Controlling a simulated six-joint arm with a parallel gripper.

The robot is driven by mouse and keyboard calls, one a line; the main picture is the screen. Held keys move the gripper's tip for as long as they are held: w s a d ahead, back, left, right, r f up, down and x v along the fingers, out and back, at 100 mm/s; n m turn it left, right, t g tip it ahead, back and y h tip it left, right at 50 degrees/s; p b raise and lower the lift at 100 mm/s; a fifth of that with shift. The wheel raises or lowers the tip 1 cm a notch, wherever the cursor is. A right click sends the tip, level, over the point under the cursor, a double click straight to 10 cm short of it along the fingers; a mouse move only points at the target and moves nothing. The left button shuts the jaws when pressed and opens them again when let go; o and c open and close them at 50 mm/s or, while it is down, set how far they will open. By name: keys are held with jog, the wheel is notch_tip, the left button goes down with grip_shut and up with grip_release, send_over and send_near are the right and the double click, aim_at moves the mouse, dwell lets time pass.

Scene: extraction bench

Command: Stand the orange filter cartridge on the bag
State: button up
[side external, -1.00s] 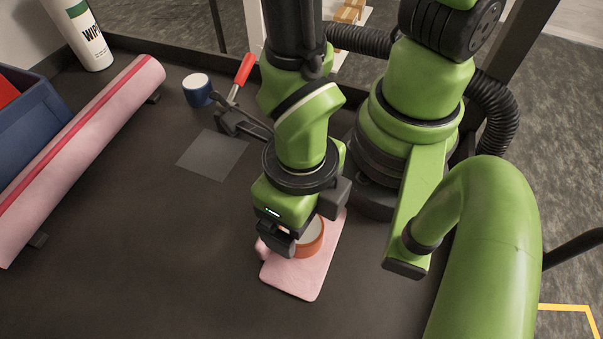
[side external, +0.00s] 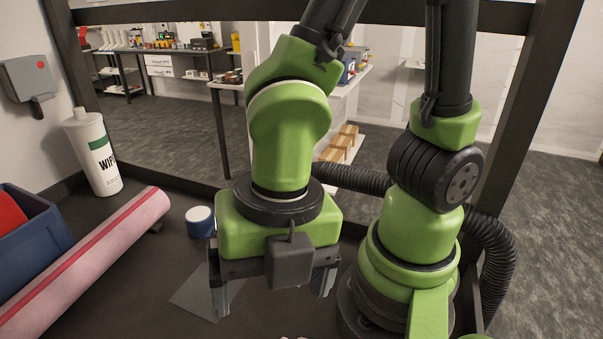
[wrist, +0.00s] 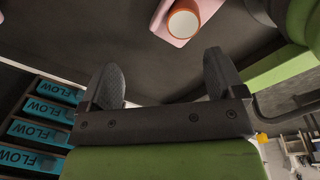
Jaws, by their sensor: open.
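The orange filter cartridge (wrist: 183,24) shows at the top of the wrist view, its pale round end facing the camera and an orange rim around it. It appears to stand on end on the pink bag (wrist: 160,24), near the bag's edge. The bag's far part is cut off by the frame. My gripper (wrist: 160,65) is open and empty, with clear space between its fingers and the cartridge. In the side view my gripper (side external: 270,292) is raised above the bench, fingers apart. The cartridge is out of that view.
A pink roll (side external: 92,255) lies at the left beside a blue bin (side external: 35,240). A white bottle (side external: 97,155) and a blue-and-white roll (side external: 200,222) stand behind. A flat grey sheet (side external: 190,298) lies on the bench. Boxes marked FLOW (wrist: 45,110) show in the wrist view.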

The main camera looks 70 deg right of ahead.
jog(key=w+d+r+m+t, duration=0.1)
jog(key=d+r+m+t, duration=0.2)
jog(key=m, duration=1.2)
jog(key=d+r+m+t, duration=0.3)
jog(key=d+r+m, duration=0.6)
jog(key=m, duration=0.6)
jog(key=shift+w+r+y, duration=0.3)
jog(key=shift+w+r, duration=0.1)
jog(key=shift+r, duration=0.35)
